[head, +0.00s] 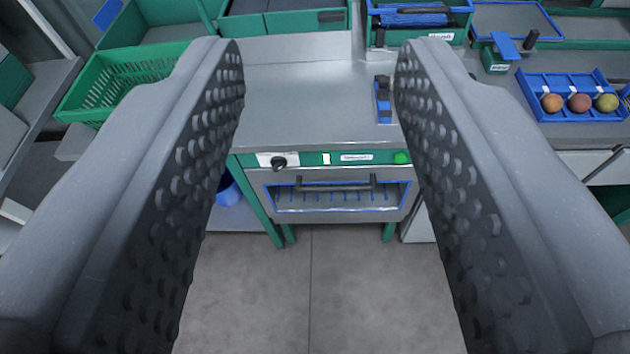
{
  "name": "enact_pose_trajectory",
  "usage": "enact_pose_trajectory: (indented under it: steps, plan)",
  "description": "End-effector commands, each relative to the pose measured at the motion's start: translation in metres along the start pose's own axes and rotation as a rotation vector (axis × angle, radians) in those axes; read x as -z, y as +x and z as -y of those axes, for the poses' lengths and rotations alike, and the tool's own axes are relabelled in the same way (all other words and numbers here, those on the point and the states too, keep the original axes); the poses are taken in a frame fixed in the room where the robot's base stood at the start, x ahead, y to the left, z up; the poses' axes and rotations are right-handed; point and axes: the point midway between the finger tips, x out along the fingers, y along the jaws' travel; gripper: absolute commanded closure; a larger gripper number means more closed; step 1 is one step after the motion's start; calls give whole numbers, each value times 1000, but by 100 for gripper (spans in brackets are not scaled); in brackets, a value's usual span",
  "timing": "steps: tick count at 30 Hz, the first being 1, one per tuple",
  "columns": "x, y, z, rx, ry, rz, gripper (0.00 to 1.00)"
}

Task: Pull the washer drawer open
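The washer (300,105) is a grey metal unit with a green front strip, straight ahead in the head view. Its front strip carries a black knob (279,163), a small label and a green button (401,158). Below the strip is the washer drawer (262,206), a grey front with a blue-edged window and a dark bar handle (336,183). The drawer looks closed. My gripper (320,62) is open and empty, its two studded fingers wide apart on either side of the washer in the picture. The handle shows between the fingers, apart from them.
A green slatted crate (112,82) stands at the left. A blue item (382,98) sits on the washer's top right. Clear grey floor (320,285) lies in front of the drawer.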

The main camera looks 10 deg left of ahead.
Motion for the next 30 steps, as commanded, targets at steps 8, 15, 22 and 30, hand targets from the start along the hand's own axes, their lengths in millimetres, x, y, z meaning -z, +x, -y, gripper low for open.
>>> enact_pose_trajectory:
  steps: [8,15,22,30]
  plan:
    - [-64,131,51,91,336,12,62]
    - [-139,232,70,101,666,11,62]
    - [-234,310,75,44,957,-8,62]
    - [-366,371,65,-81,1234,-77,62]
